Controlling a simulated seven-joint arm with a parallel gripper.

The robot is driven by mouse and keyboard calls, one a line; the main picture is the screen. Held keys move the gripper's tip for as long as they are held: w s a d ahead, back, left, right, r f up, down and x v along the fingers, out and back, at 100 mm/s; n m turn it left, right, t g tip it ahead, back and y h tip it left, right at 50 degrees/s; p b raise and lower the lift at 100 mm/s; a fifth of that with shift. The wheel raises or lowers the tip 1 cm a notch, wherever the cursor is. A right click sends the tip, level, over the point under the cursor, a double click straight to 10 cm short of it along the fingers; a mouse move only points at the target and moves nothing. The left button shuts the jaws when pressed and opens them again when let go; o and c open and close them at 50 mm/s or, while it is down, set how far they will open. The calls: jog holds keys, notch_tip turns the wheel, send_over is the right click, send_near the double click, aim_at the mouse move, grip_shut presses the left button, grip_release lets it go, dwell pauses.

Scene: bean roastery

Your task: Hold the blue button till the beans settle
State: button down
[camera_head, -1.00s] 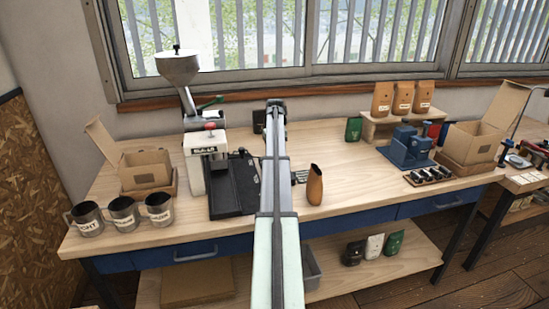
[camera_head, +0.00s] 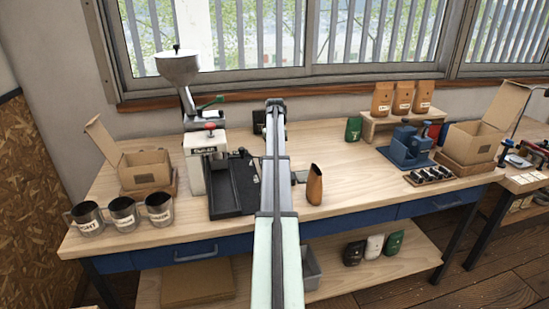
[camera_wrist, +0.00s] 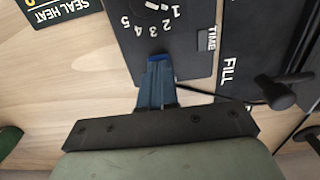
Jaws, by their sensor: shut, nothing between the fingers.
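In the wrist view, my gripper (camera_wrist: 157,60) is shut, its narrow blue fingers held together with nothing between them. The fingertips are over the lower edge of a dark control box (camera_wrist: 185,62) with a white numbered dial and the word TIME. A brighter blue patch shows right at the tips. I cannot tell whether it is the blue button, and the fingers hide what lies beneath them. In the head view my arm hides the fingers and most of the box. A brown bag (camera_head: 314,186) stands upright and open right of my arm. No beans are visible.
A white machine with a metal hopper (camera_head: 178,66) and a black tray (camera_head: 222,200) stand left of my arm. Several metal cups (camera_head: 123,212) and an open carton (camera_head: 145,170) are further left. A blue press (camera_head: 408,148) stands right.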

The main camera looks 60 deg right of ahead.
jog(key=shift+r, duration=2.9)
